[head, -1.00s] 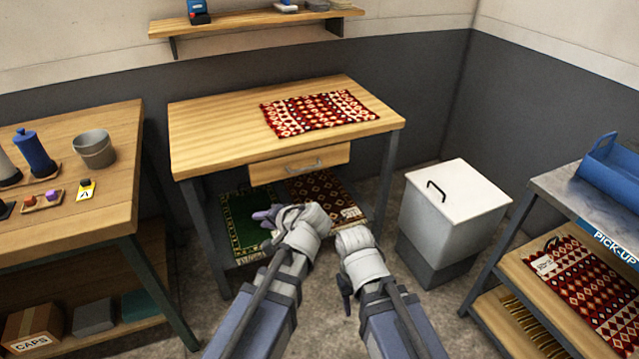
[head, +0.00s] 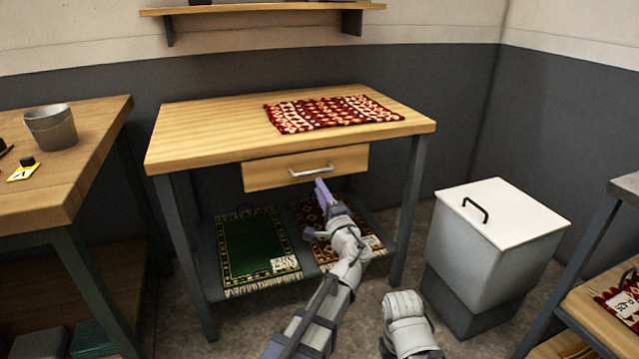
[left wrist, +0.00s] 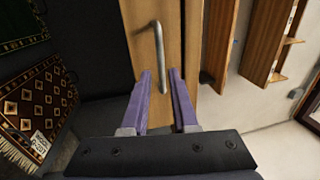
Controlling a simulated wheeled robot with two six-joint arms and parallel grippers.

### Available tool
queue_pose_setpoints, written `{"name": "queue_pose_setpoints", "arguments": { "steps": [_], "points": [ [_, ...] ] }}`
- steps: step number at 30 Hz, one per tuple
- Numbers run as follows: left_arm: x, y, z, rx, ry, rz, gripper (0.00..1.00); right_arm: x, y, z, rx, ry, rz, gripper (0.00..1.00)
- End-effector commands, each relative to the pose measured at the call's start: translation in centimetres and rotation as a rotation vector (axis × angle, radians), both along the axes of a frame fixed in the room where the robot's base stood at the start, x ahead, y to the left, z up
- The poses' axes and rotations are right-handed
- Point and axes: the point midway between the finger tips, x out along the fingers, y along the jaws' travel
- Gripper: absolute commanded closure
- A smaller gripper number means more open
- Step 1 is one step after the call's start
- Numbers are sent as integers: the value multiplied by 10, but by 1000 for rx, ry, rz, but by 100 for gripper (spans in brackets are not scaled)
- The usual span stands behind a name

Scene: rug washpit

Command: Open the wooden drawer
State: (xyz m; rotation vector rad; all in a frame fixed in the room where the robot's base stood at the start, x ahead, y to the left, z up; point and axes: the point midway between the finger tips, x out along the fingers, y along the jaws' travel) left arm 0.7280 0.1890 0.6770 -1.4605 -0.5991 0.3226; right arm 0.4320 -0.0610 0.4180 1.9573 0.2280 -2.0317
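The wooden drawer (head: 270,174) hangs under the tabletop of the wooden table (head: 200,130); it looks shut. Its grey bar handle (head: 311,170) runs along the front. In the left wrist view the drawer front (left wrist: 143,50) fills the upper middle, with the handle (left wrist: 158,60) upright in the picture. My left gripper (head: 322,188) is just in front of and below the handle. In the left wrist view its two purple fingers (left wrist: 162,80) are apart with nothing held, and the handle's near end lies between their tips. My right arm's wrist (head: 405,308) is low at the front; its fingers are not clear.
A patterned red rug (head: 335,114) lies on the tabletop. A green rug (head: 250,245) and a brown rug (head: 372,246) lie on the lower shelf. A white-lidded bin (head: 490,255) stands to the right. A side table (head: 75,175) with a bucket (head: 50,128) stands left.

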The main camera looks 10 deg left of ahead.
Motion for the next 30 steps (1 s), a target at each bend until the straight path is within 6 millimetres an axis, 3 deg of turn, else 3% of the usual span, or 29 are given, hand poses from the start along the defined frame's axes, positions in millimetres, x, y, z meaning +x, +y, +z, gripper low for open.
{"name": "queue_pose_setpoints", "arguments": {
  "steps": [8,22,30],
  "points": [
    [5,2,2,3,0,-2,73,0,0,2,0,0,0,50],
    [56,36,14,3,-1,1,73,0,0,14,0,0,3,50],
    [64,43,15,2,0,-1,73,0,0,14,0,0,4,50]
  ]
}}
